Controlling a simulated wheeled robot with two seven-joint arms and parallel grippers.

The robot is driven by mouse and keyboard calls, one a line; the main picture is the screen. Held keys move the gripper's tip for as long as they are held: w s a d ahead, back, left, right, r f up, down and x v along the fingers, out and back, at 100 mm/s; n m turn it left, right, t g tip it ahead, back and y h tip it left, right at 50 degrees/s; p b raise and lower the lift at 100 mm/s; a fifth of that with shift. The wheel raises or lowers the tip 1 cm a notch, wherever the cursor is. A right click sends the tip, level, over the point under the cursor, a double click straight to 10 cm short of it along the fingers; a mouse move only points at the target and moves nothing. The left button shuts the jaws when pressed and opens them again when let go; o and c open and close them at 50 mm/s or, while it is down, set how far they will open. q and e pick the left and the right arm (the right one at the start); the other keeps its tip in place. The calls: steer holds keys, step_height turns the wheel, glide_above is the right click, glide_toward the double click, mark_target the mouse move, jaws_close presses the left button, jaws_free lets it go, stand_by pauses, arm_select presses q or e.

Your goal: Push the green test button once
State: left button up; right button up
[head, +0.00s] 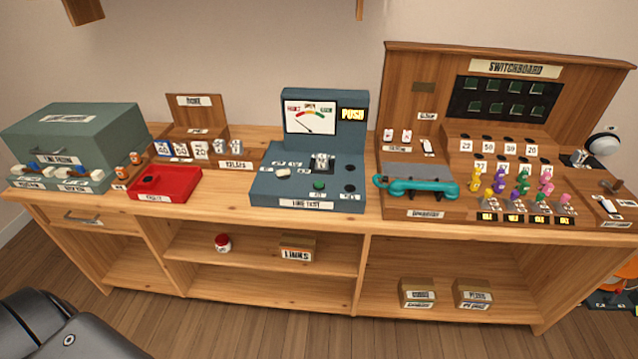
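The line test box (307,190) is a blue-grey console standing on the wooden counter, left of the switchboard. Its green button (319,185) sits on the sloped front panel, just above a small label. The box's upright back has a needle meter (310,117) and a lit sign reading PUSH (352,114) in yellow on black. A small white-plated switch (322,161) and a pale knob (283,171) are on the same panel, with dark round spots at right. Neither gripper is in view. Nothing touches or covers the green button.
A red box (165,184) stands left of the test box. A teal handset (416,186) lies on the switchboard's (500,120) left front, close to the test box's right. A green-grey case (77,139) is at far left. Below are open shelves. A dark part of mine fills the lower left.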

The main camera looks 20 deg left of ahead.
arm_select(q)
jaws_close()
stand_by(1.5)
